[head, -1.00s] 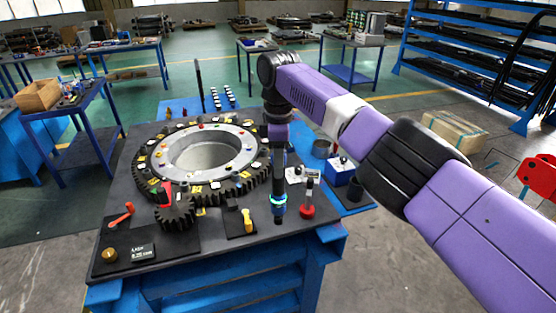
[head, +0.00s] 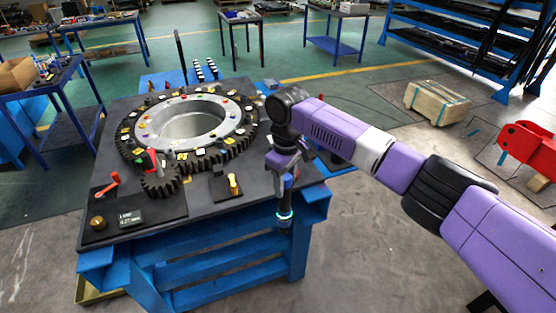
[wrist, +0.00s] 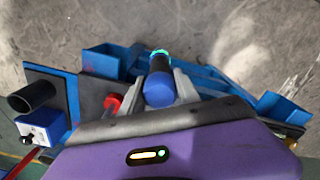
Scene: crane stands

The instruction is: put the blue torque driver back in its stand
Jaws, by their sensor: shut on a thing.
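The blue torque driver hangs upright in my gripper (head: 287,172); its blue handle (head: 287,186), glowing cyan ring and dark lower end show in the head view. It stands in front of the table's front right corner. In the wrist view its blue handle end (wrist: 159,92) sits between the two grey fingers, shut on it, with the floor behind. A black upright tube (wrist: 32,95), which may be the stand, shows at the left of the wrist view, apart from the driver.
A blue box (wrist: 42,127) stands beside the tube, and a red-handled tool (wrist: 113,102) is just left of the driver. The table (head: 95,188) carries a large gear ring (head: 128,150) and a yellow-handled piece (head: 234,184).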

